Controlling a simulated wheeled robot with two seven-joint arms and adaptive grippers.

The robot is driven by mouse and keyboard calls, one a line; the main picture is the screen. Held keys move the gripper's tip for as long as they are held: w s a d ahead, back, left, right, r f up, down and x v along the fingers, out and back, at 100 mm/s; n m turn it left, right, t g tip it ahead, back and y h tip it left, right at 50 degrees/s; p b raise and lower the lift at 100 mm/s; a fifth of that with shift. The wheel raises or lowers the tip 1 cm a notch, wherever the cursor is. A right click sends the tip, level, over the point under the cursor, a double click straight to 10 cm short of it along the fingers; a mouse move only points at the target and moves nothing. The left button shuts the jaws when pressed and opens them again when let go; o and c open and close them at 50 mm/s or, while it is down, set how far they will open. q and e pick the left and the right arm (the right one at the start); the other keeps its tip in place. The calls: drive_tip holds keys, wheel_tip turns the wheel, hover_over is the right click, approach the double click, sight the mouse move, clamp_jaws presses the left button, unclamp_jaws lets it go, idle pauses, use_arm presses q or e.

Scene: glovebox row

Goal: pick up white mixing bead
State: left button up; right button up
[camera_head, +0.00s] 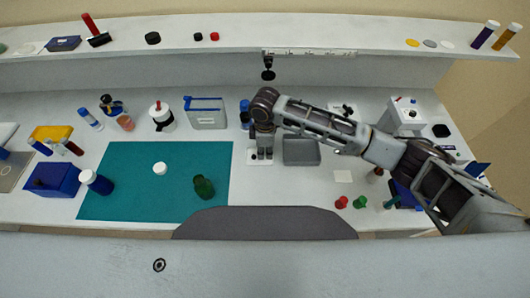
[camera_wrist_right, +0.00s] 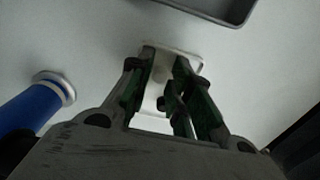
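My right gripper (camera_head: 262,153) points down over a small white plate (camera_head: 252,161) on the bench. In the right wrist view its two green-padded fingers (camera_wrist_right: 163,88) stand apart over the white plate (camera_wrist_right: 188,47). A small pale rounded shape (camera_wrist_right: 160,73), possibly the white mixing bead, shows on the plate between the fingers; I cannot tell whether they touch it. The bead is not distinct in the head view, where the gripper covers much of the plate. My left gripper is not in view.
A grey tray (camera_head: 301,151) stands just right of the gripper. A blue-bodied item (camera_wrist_right: 28,108) lies close by in the wrist view. A teal mat (camera_head: 125,155) to the left bears a white round item (camera_head: 160,168) and a green bottle (camera_head: 203,187).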

sight(265, 152)
idle(0.3)
drive_tip(key=c, duration=0.4)
drive_tip(key=shift+r, duration=0.1)
drive_tip(key=shift+r, duration=4.95)
